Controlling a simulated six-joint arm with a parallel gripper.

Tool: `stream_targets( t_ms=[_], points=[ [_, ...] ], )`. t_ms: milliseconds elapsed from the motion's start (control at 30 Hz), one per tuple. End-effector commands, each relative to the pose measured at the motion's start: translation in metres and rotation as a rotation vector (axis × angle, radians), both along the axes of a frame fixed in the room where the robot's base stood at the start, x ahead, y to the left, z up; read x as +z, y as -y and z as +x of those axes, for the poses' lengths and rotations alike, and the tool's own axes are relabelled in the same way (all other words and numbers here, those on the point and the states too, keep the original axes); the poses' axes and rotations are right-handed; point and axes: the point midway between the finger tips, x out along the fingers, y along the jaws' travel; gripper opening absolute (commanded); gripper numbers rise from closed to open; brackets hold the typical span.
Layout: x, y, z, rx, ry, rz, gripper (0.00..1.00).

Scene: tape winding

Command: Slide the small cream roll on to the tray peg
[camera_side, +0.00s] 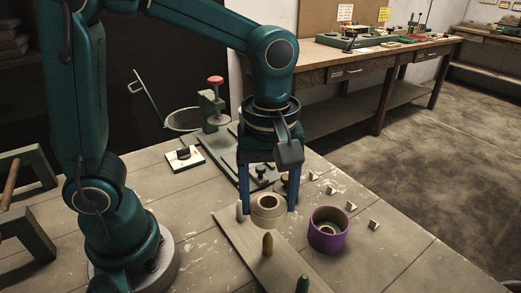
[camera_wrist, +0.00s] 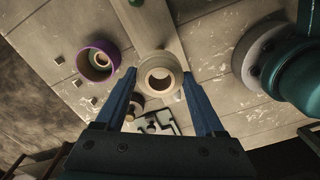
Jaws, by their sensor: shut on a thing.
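My gripper (camera_side: 268,205) is shut on the small cream roll (camera_side: 267,217), one blue finger on each side. The roll is upright with its hole facing up. In the wrist view the roll (camera_wrist: 159,88) sits between the fingertips of my gripper (camera_wrist: 159,78), and its hole shows the pale surface below. The roll appears held above the wooden tray (camera_side: 232,235). A green peg (camera_side: 303,284) stands nearer the camera, and a pale peg (camera_side: 240,212) at the far end.
A grey-green fixture (camera_side: 214,108) with a red knob stands behind. The front right tabletop is clear.

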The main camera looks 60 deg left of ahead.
Motion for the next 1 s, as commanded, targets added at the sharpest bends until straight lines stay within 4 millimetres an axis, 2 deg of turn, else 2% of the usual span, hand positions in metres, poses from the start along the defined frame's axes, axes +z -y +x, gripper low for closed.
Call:
stream_targets(
  t_ms=[133, 267, 400, 567, 700, 800, 900, 1000],
  points=[
    [0.011, 0.0, 0.016, -0.039, 0.002, 0.0, 0.16],
    [0.015, -0.021, 0.047, -0.005, 0.0, 0.0, 0.16],
    [0.013, -0.066, 0.084, 0.087, -0.001, 0.0, 0.16],
    [0.005, -0.132, 0.11, 0.224, -0.003, -0.001, 0.16],
    [-0.005, -0.19, 0.117, 0.352, -0.003, -0.001, 0.16],
    [-0.013, -0.223, 0.113, 0.436, -0.002, -0.002, 0.16],
    [-0.02, -0.245, 0.107, 0.5, -0.001, -0.001, 0.16],
    [-0.025, -0.256, 0.101, 0.538, -0.001, -0.001, 0.16]
  ],
)
